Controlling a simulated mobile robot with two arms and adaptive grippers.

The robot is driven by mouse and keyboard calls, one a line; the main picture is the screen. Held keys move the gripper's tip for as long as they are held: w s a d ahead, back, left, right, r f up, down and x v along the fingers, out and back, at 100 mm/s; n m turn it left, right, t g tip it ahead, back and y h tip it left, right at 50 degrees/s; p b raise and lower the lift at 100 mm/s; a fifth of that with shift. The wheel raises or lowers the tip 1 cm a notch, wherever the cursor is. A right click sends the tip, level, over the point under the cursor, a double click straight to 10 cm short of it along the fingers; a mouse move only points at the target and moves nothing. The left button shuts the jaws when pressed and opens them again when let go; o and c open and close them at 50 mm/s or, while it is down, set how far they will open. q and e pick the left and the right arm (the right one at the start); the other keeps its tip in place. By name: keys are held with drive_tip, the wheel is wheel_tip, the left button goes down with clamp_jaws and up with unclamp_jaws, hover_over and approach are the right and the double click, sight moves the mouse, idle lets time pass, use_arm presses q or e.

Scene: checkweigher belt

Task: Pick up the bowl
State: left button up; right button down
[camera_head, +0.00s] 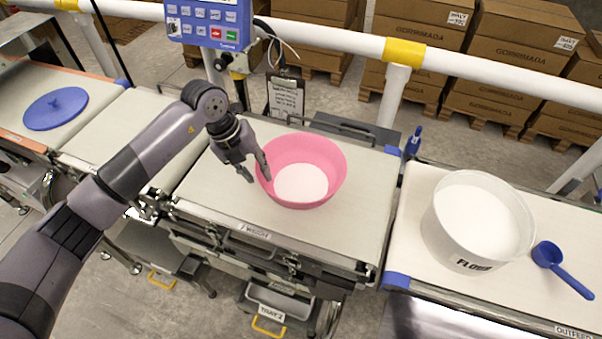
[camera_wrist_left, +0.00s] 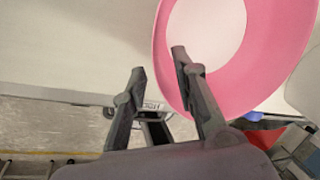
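The pink bowl (camera_head: 312,150) stands upright on the middle weighing belt, with white powder in it. My left gripper (camera_head: 257,178) is at the bowl's left rim, open, with its fingers pointing down. In the left wrist view, the gripper (camera_wrist_left: 158,60) has its fingers apart with nothing between them that I can make out as held. One finger overlaps the pink bowl (camera_wrist_left: 272,65), and the other is over the bare belt outside it. I cannot tell whether a finger touches the rim. My right gripper is not in view.
A white flour tub (camera_head: 462,250) and a blue scoop (camera_head: 562,270) are on the right belt. A blue lid (camera_head: 56,108) lies on the left belt. A blue control panel (camera_head: 210,20) and a white rail (camera_head: 330,38) stand behind. The belt front-left of the bowl is clear.

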use_arm(q)
drive_tip(key=shift+d+f, duration=0.15)
drive_tip(key=shift+f, duration=0.5)
drive_tip(key=shift+c, duration=0.4)
drive_tip(key=shift+w, duration=0.1)
clamp_jaws()
drive_tip(key=shift+r, duration=0.1)
